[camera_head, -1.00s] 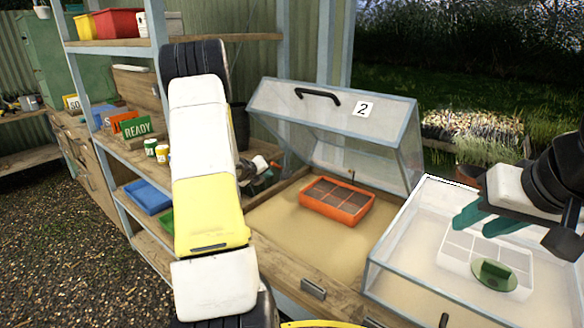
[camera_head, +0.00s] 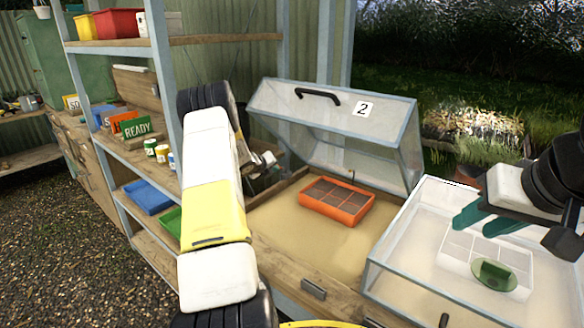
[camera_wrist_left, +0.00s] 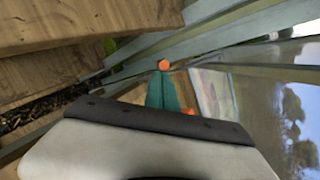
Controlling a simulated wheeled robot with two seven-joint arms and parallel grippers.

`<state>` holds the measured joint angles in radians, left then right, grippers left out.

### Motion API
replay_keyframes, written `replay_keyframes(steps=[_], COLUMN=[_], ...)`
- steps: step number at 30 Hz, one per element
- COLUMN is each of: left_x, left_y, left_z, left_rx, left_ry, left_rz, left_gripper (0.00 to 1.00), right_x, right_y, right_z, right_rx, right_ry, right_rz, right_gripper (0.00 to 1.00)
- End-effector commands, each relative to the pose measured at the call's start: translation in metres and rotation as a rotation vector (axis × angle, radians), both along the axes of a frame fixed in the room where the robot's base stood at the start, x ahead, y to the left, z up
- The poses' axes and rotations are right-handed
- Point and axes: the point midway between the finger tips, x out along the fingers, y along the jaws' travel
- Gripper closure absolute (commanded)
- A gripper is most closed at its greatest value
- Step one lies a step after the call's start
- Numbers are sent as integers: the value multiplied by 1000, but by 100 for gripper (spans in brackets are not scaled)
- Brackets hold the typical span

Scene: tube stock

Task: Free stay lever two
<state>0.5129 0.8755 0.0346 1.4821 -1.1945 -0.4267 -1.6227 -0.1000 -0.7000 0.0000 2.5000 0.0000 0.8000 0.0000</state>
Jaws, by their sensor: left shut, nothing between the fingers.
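The lid marked 2 (camera_head: 340,112) stands tilted open over a sand-coloured bed, its black handle at the top edge. In the left wrist view, a small round orange knob (camera_wrist_left: 164,65) shows just beyond the fingertips, by a grey-green bar; whether they touch is unclear. My left gripper (camera_wrist_left: 164,82) has its teal fingers together, with nothing between them. In the head view its fingers are hidden; only my wrist shows beside the left end of the open frame. My right gripper (camera_head: 482,222) is above the neighbouring clear-covered frame, its teal fingers apart and empty.
An orange tray (camera_head: 337,201) with dark cells lies in the open frame. A clear-covered frame (camera_head: 384,283) at right holds a white tray and a green round object. Shelves at left carry a green READY sign (camera_head: 136,126), pots and a blue tray (camera_head: 148,197).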

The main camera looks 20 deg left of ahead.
Motion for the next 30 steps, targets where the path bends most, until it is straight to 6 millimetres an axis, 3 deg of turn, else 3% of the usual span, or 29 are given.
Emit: replay_keyframes(steps=[30], left_x=[7], left_y=[-1], left_z=[11], left_rx=[1], left_ry=[-1], left_rz=[0], left_gripper=[100], right_x=[0], right_y=[0], right_z=[0], right_rx=[0], right_ry=[0], right_rz=[0], right_gripper=[64])
